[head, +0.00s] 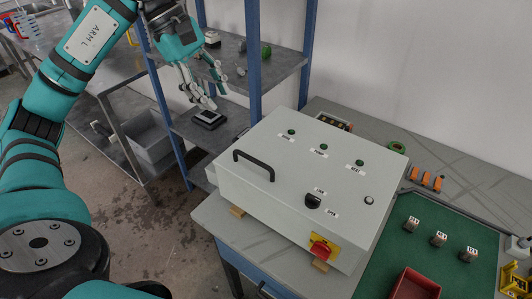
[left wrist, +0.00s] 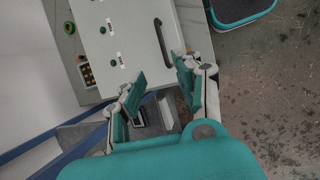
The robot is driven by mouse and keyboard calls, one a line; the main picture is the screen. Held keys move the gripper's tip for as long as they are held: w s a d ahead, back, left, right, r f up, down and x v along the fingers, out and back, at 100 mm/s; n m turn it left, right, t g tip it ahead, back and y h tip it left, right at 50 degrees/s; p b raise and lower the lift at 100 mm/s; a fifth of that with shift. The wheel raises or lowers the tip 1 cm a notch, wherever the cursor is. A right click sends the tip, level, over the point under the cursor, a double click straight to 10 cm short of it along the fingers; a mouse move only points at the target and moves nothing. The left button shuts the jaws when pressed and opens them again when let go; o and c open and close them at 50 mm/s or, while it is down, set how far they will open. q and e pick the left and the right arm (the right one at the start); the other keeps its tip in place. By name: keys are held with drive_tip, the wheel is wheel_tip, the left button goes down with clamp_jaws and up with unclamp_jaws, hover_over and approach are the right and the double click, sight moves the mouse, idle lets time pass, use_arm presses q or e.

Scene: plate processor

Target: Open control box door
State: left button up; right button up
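The control box (head: 300,183) is a pale grey case lying on the workbench, its door facing up and closed. A black bar handle (head: 254,164) is on the door's left part. Several green buttons, a black switch (head: 313,201) and a red knob on a yellow plate (head: 321,249) are on it. My left gripper (head: 213,97) is open and empty, above and behind the box's left end, apart from the handle. In the left wrist view the open fingers (left wrist: 158,82) point toward the door (left wrist: 128,45) and the handle (left wrist: 162,35). My right gripper is not in view.
A blue-framed shelf (head: 255,60) stands behind left, with a dark device (head: 208,119) on its lower level. Right of the box are a green mat (head: 425,240) with several small blocks and a red tray (head: 415,285). Floor is clear at left.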

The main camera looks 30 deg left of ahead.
use_arm(q)
wheel_tip(320, 180, down, 3)
drive_tip(key=p, duration=0.2)
approach(252, 158)
drive_tip(key=x, duration=0.7)
drive_tip(key=shift+d+f, duration=0.1)
drive_tip(key=shift+f, duration=0.15)
drive_tip(key=shift+d+f, duration=0.1)
drive_tip(key=shift+f, duration=0.15)
drive_tip(key=c, duration=0.6)
clamp_jaws()
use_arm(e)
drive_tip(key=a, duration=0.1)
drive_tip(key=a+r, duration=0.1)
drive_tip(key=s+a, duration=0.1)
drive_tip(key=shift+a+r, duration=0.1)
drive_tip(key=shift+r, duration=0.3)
